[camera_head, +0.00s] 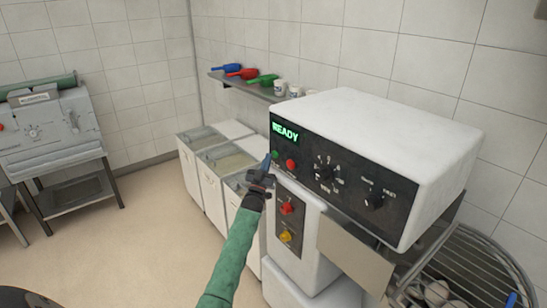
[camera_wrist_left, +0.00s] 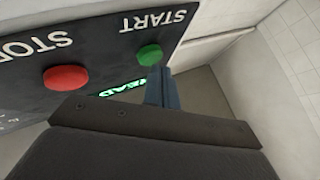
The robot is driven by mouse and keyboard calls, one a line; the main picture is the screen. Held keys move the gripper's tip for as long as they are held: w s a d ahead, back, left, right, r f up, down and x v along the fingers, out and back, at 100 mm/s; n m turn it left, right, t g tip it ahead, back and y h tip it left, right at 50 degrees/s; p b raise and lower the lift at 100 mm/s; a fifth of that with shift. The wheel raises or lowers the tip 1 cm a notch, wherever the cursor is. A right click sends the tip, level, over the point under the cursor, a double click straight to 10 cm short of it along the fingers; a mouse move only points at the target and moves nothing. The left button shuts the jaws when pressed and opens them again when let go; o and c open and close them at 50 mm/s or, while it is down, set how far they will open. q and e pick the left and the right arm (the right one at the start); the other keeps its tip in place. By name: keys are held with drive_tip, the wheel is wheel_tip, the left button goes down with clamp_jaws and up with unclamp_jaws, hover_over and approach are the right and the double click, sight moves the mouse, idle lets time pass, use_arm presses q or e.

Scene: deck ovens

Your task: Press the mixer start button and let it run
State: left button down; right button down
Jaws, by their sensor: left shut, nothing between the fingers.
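The mixer (camera_head: 400,135) is a large white machine with a black control panel at the right in the head view. Its display (camera_head: 285,131) glows green and reads READY. The green start button (camera_head: 276,154) sits left of the red stop button (camera_head: 291,165); the wrist view shows the green button (camera_wrist_left: 149,54) marked START and the red button (camera_wrist_left: 66,78). My left gripper (camera_head: 266,161) is shut and empty, its blue fingertips (camera_wrist_left: 160,76) close to the green button. I cannot tell whether they touch it. My right gripper is not in view.
Lower on the mixer are a red knob (camera_head: 286,208) and a yellow knob (camera_head: 285,236). A wire guard (camera_head: 470,262) is at the lower right. White bins (camera_head: 208,190) stand behind my left arm. A shelf (camera_head: 240,86) holds coloured scoops. A grey machine (camera_head: 50,130) stands far left.

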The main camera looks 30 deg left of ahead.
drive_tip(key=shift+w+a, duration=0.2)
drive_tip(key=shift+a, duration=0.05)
use_arm(q)
drive_tip(key=shift+w+d+b, duration=0.2)
drive_tip(key=shift+w+b, duration=0.1)
drive_tip(key=shift+w, duration=0.1)
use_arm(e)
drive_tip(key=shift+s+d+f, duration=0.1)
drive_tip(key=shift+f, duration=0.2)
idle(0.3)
use_arm(q)
drive_tip(key=shift+s, duration=0.1)
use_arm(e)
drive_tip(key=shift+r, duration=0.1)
use_arm(q)
drive_tip(key=shift+s+a, duration=0.35)
drive_tip(key=shift+s, duration=0.35)
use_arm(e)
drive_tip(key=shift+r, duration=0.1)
use_arm(q)
drive_tip(key=s, duration=0.1)
drive_tip(key=s+a+p, duration=0.1)
drive_tip(key=s, duration=0.1)
drive_tip(key=s+a, duration=0.1)
drive_tip(key=shift+s, duration=0.3)
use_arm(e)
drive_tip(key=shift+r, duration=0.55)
